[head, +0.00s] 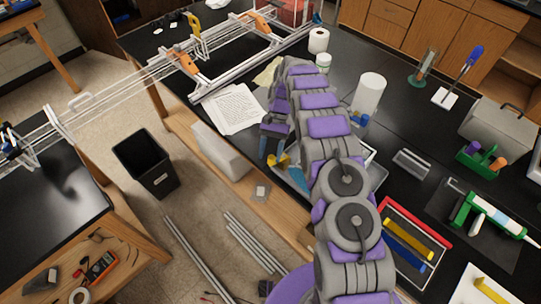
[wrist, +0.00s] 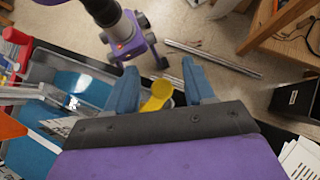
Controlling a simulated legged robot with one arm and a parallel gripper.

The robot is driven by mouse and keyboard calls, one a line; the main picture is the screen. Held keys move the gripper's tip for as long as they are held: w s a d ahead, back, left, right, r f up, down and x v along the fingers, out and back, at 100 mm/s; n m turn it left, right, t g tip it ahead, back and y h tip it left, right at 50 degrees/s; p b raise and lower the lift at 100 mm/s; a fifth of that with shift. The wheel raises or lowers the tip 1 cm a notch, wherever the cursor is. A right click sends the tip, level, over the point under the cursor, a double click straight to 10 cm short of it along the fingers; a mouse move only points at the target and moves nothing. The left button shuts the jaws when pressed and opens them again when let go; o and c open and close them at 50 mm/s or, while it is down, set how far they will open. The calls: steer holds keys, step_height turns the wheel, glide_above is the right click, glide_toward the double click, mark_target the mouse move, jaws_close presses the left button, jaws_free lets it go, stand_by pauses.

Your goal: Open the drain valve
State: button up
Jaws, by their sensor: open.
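A yellow handle (wrist: 158,96), which looks like the drain valve's, shows between my blue fingers in the wrist view. A pale round part sits just right of it. In the head view the yellow handle (head: 283,160) is at the front left of a tray with blue inside (head: 298,178). That tray (wrist: 85,85) fills the left of the wrist view. My gripper (wrist: 158,75) is open, with one finger on each side of the handle in the picture; I cannot tell whether either touches it. In the head view my gripper (head: 267,155) is partly hidden by my arm.
A grey block (head: 220,150) stands on the wooden table edge left of my gripper. Papers (head: 232,108) lie behind it. A black bin (head: 145,162) and metal bars (head: 250,245) are on the floor. A white cylinder (head: 368,97) stands right of my arm.

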steer(key=s+d+r, duration=0.1)
steer(key=s+d, duration=0.2)
steer(key=s, duration=1.2)
steer(key=shift+d+r, duration=0.15)
steer(key=shift+d, duration=0.25)
steer(key=shift+s, duration=0.15)
